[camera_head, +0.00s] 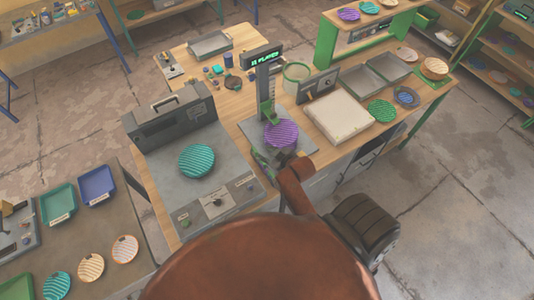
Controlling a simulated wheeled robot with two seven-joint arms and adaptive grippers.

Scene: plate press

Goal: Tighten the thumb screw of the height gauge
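The height gauge (267,85) is a grey upright column with a lit display (263,56) on top, standing on a grey base plate. A green slider (269,112) sits low on the column, just above a ribbed purple plate (281,134) on the base. The thumb screw is too small to make out. My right gripper (264,160) is at the front left of the gauge base, in front of and below the purple plate; its fingers are small and dark, and I cannot tell whether they are apart. My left gripper is not in view.
A grey press (170,120) with a teal plate (197,160) stands left of the gauge. A pale flat block (339,117), grey trays (362,86) and a green plate (381,111) lie to the right. Small parts lie at the back.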

